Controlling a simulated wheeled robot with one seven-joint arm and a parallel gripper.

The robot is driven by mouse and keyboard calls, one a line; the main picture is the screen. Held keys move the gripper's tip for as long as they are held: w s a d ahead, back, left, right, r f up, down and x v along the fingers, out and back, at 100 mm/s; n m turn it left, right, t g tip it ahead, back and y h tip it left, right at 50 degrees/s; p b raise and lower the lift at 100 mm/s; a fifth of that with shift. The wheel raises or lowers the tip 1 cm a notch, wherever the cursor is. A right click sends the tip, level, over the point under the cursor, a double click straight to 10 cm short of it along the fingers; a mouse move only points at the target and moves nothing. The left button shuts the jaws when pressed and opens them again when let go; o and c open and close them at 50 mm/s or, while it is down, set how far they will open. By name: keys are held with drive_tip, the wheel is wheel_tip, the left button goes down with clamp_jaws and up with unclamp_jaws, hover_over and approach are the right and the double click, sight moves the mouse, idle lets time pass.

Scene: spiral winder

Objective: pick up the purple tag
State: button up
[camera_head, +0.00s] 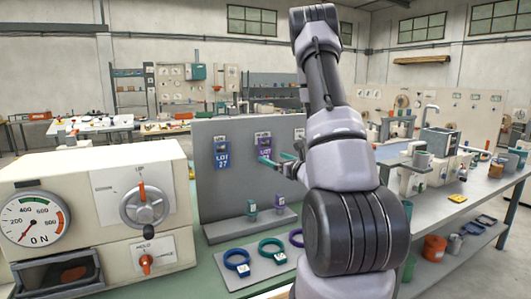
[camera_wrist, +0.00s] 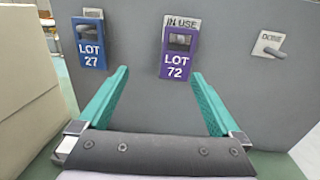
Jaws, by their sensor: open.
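The purple tag (camera_wrist: 178,62), marked LOT 72, hangs on a hook on the grey upright panel, under an "IN USE" label. It also shows in the head view (camera_head: 265,149), partly behind my gripper. My gripper (camera_wrist: 158,85) is open and empty, with teal fingers spread. In the wrist view the purple tag lies beyond the fingertips, right of the middle between them and apart from both. A blue tag (camera_wrist: 90,47), marked LOT 27, hangs to its left and also shows in the head view (camera_head: 222,153).
A "DONE" label with a bare peg (camera_wrist: 270,46) is right of the purple tag. A beige machine (camera_head: 92,215) with a gauge and knobs stands at left. A cluttered bench stands at right.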

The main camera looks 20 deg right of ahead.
sight(266, 148)
drive_tip(key=shift+w+d+f+m+h, duration=0.1)
drive_tip(key=shift+w+d+m+h, duration=0.2)
drive_tip(key=shift+w, duration=1.45)
drive_tip(key=shift+w+d+f+m+h, duration=0.15)
drive_tip(key=shift+w+d+h, duration=0.2)
drive_tip(key=shift+w, duration=1.35)
drive_tip(key=shift+w+d+f+m+h, duration=0.1)
drive_tip(key=shift+w+d+m+h, duration=0.2)
drive_tip(key=shift+w, duration=1.45)
drive_tip(key=shift+c, duration=0.3)
drive_tip(key=c, duration=1.2)
drive_tip(key=shift+r, duration=0.1)
drive_tip(key=shift+r, duration=0.15)
drive_tip(key=shift+r, duration=0.4)
